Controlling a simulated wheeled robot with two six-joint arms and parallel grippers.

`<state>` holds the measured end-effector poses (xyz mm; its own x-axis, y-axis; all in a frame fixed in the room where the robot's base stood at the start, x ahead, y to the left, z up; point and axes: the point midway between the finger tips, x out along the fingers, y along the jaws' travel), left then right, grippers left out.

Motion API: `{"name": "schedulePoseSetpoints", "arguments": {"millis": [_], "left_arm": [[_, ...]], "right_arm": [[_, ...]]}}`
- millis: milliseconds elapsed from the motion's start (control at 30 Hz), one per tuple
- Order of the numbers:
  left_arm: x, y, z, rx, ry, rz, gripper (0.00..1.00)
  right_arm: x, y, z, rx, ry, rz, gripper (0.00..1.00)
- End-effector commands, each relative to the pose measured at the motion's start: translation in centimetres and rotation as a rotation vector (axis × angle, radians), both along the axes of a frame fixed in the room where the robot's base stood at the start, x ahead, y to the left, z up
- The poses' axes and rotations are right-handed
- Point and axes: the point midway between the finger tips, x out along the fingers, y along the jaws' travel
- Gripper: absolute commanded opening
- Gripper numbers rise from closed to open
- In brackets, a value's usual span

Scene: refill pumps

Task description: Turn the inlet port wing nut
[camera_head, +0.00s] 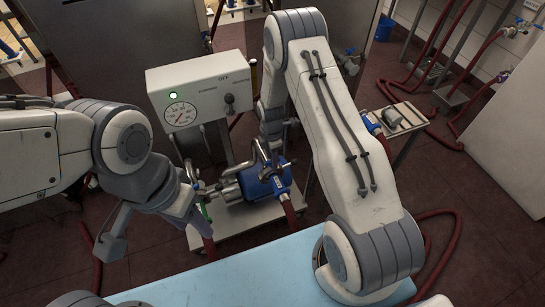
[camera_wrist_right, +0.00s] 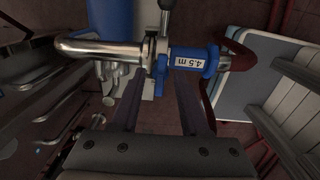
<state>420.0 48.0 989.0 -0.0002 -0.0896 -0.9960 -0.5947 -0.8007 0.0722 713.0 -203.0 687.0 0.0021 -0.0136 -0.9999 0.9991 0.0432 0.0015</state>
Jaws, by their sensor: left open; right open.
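The blue pump (camera_head: 262,185) stands on a metal cart in the head view, with steel piping on its left. In the right wrist view, a bent steel pipe (camera_wrist_right: 88,47) meets a blue hose fitting labelled "4.5 m" (camera_wrist_right: 190,60). A blue winged part (camera_wrist_right: 160,66), seemingly the wing nut, sits at this joint. My right gripper (camera_wrist_right: 160,88) is open, its two fingers pointing at the joint with the winged part between their lines; contact is unclear. In the head view it is at the pump (camera_head: 270,153), partly hidden. My left gripper (camera_head: 155,232) is open and empty, left of the cart.
A white control box (camera_head: 200,90) with a gauge and a green light stands behind the pump. Red hoses (camera_head: 440,130) run over the dark floor. A light blue tabletop (camera_head: 230,280) lies in front. A small cart (camera_head: 402,118) stands at the right.

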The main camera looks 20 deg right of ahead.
Motion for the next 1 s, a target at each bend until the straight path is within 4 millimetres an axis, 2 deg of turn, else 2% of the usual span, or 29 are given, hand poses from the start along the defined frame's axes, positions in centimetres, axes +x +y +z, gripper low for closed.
{"name": "schedulePoseSetpoints", "arguments": {"millis": [167,600,800,1000], "left_arm": [[0.0,0.0,0.0,0.0,0.0,0.0,0.5],[0.0,0.0,-0.2,0.0,0.0,0.0,0.5],[0.0,0.0,-0.3,0.0,0.0,0.0,0.5],[0.0,0.0,-0.3,0.0,0.0,0.0,0.5]], "right_arm": [[0.1,0.0,0.9,0.0,-0.002,-0.001,0.45],[0.1,0.1,8.8,0.0,-0.003,0.0,0.45],[0.0,0.1,10.3,0.0,0.0,0.0,0.45],[0.0,0.2,10.5,0.0,0.001,0.0,0.45]]}}
